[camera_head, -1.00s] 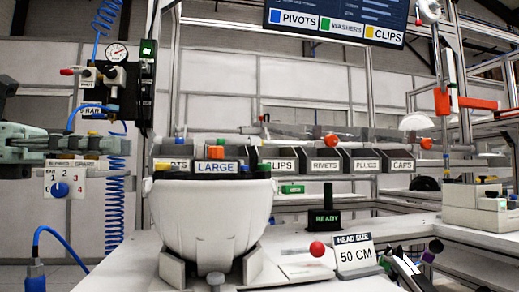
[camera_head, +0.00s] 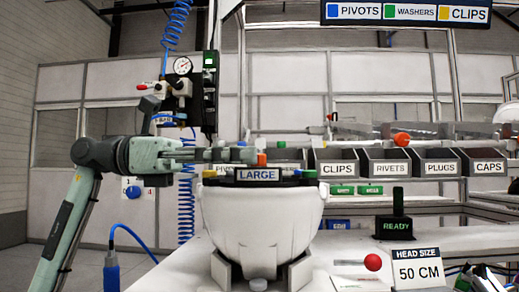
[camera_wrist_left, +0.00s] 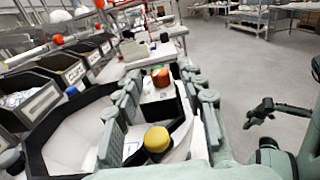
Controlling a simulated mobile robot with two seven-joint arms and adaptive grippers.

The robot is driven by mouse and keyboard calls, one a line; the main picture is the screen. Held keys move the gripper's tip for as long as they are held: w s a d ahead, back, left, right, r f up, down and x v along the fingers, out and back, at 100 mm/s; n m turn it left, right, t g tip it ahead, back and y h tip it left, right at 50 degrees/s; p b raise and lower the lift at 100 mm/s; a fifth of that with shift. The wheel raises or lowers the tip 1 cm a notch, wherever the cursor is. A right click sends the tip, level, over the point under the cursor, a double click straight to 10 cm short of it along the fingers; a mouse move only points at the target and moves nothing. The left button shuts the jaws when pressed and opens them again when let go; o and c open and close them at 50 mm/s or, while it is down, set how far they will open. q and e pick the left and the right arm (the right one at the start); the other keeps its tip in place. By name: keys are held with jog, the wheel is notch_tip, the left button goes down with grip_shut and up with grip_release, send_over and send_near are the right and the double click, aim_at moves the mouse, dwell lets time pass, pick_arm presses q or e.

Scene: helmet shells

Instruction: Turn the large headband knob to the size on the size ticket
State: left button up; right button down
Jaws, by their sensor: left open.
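The white helmet shell (camera_head: 262,225) sits in a stand on the bench. A LARGE label (camera_head: 258,175) is on its black band. An orange knob (camera_head: 262,160) stands just behind the label; it also shows in the left wrist view (camera_wrist_left: 160,77). A yellow knob (camera_head: 209,174) is at the band's left; a yellow knob (camera_wrist_left: 157,139) shows between my fingers in the wrist view. My left gripper (camera_head: 245,155) is open, its tips reaching over the shell close to the orange knob; contact is unclear. The size ticket (camera_head: 418,268) reads 50 CM. A dark gripper, seemingly my right (camera_wrist_left: 263,112), shows at the wrist view's right.
Labelled bins (camera_head: 385,162) stand behind the shell. A black READY post (camera_head: 397,220) and a red ball-topped lever (camera_head: 373,262) are to its right. A gauge panel (camera_head: 183,85) with a blue coiled hose stands at back left.

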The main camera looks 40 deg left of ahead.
pick_arm(q)
jog(key=shift+x, duration=1.45)
pick_arm(e)
jog(key=shift+x, duration=0.95)
pick_arm(q)
jog(key=shift+c, duration=0.5)
pick_arm(e)
jog(key=shift+a, duration=0.15)
pick_arm(q)
grip_shut()
